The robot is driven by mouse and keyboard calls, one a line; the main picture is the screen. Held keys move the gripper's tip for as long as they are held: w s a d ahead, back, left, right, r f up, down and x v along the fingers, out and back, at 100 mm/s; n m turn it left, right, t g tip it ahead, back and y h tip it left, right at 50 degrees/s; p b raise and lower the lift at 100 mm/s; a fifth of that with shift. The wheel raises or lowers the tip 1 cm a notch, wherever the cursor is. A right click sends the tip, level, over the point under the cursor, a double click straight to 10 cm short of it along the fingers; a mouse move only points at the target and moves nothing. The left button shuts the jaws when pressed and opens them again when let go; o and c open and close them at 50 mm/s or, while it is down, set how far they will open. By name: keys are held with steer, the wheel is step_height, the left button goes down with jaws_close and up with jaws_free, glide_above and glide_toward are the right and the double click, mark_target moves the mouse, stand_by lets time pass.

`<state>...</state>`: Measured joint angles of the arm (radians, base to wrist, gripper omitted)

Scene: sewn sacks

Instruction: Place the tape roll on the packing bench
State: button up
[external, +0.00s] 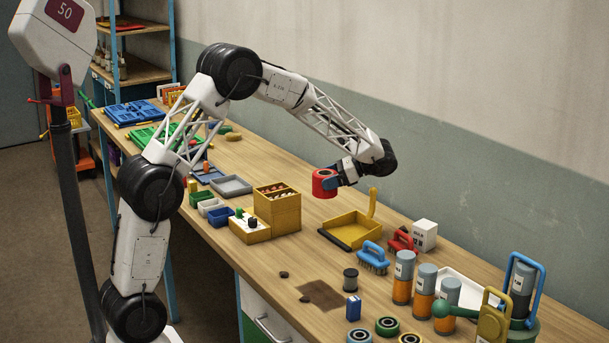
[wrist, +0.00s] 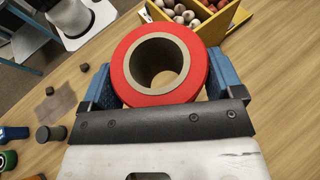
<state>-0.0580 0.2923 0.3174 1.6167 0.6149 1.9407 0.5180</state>
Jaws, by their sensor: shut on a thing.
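The tape roll (external: 325,183) is red with a pale cardboard core. My gripper (external: 337,177) is shut on it and holds it in the air above the bench. In the wrist view the tape roll (wrist: 160,64) sits between the two blue fingers of my gripper (wrist: 158,85), its open core facing the camera. The packing bench (external: 325,265) is a long wooden worktop. Bare wood of the bench (wrist: 290,110) shows below the roll in the wrist view.
A yellow box (external: 277,212) with small items stands left of the held roll. A yellow dustpan (external: 350,231), a blue brush (external: 373,258), a red brush (external: 400,240) and a white box (external: 424,235) lie right of it.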

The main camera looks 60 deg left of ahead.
steer(key=w+a+f+m+t+y, duration=0.1)
steer(key=w+a+m+t+y, duration=0.1)
steer(key=a, duration=0.6)
steer(key=w+a+f+m+t+y, duration=0.2)
steer(key=w+a+m+t, duration=0.3)
steer(key=a, duration=0.3)
steer(key=w+a+f+m+t+y, duration=0.1)
steer(key=w+a+m+t, duration=0.3)
steer(key=a, duration=0.4)
steer(key=shift+a+f+m+y, duration=0.2)
steer(key=shift+f+m+y, duration=0.1)
steer(key=shift+y, duration=0.3)
steer(key=shift+f, duration=3.1)
steer(key=shift+f, duration=0.1)
steer(key=shift+f, duration=1.75)
steer(key=shift+f, duration=0.15)
steer(key=o, duration=0.7)
steer(key=shift+o, duration=0.2)
